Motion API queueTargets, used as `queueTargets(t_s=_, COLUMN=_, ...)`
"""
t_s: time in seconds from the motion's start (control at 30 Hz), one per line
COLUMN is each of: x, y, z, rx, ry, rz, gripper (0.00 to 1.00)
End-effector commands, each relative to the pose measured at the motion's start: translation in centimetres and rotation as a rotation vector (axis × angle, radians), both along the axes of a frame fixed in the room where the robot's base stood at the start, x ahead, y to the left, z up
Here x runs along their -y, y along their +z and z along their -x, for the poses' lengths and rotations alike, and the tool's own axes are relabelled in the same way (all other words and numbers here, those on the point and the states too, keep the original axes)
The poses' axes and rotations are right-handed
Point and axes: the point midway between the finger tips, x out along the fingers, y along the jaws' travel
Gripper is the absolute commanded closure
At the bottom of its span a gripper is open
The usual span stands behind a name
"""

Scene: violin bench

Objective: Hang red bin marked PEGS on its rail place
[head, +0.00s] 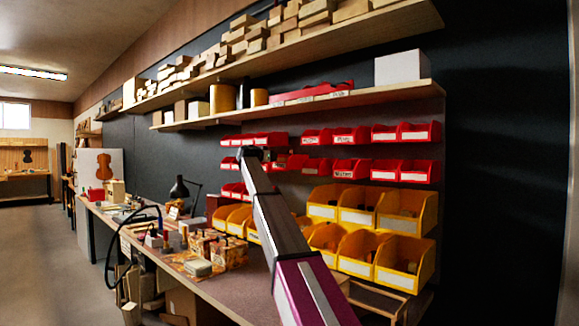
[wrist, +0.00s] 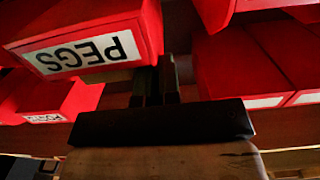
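The red bin marked PEGS (wrist: 95,22) is large and close in the upper left of the wrist view, its white label upside down. My gripper (wrist: 160,78) is at the right edge of this bin in that view. Its two dark fingers are close together, and the bin's side wall seems to run between them. The palm and part of the contact are dark. In the head view my gripper (head: 254,153) is small, in front of the red bin rows. I cannot read the PEGS label there, and the arm hides part of the rows.
Other red bins (head: 415,172) hang on the wall in rows, with another labelled red bin (wrist: 50,105) beside PEGS in the wrist view. Yellow bins (head: 402,262) stand below at right. A loaded shelf (head: 420,95) is above. The bench (head: 235,290) holds wooden boxes and a lamp (head: 180,188).

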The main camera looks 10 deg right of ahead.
Motion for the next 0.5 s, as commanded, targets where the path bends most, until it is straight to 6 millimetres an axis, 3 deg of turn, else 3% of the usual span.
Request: queueTargets(t_s=0.5, x=0.44, y=0.06, z=-0.34, rx=0.000, ry=0.000, rz=0.001, gripper=1.00)
